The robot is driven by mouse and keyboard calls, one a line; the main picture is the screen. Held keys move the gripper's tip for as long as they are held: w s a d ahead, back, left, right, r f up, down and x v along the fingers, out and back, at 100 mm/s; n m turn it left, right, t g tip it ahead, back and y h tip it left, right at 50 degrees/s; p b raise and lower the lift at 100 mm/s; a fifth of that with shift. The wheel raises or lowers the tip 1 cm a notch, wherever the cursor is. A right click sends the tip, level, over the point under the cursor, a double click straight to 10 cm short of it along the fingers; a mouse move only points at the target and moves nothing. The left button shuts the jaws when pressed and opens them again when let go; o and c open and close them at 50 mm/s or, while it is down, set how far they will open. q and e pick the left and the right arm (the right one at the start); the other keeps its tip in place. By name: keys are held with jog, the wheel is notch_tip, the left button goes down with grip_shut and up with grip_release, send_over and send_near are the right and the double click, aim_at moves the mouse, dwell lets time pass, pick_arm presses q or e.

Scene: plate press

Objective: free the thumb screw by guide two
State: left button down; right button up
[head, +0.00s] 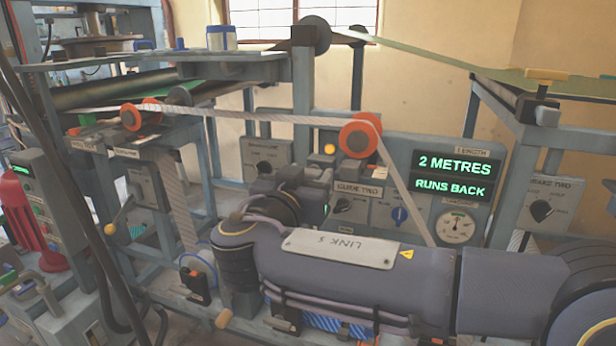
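The panel marked GUIDE TWO (359,190) is in the middle of the head view. An orange-flanged roller (361,134) stands above it with the pale web running over it. A small orange-yellow knob (330,149) is just left of the roller; I cannot tell whether it is the thumb screw. My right arm comes in from the right and bends back at the lower middle. My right gripper (319,186) is at the left edge of the GUIDE TWO panel, below the knob. Its fingers are small and dark, and my wrist partly hides them. My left gripper is out of view.
A green-lit sign (453,175) reads 2 METRES, RUNS BACK, above a round length gauge (456,228). The BRAKE TWO box (545,208) is at right. The web and frame posts crowd the space around my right gripper.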

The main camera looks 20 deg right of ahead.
jog(key=c, duration=0.7)
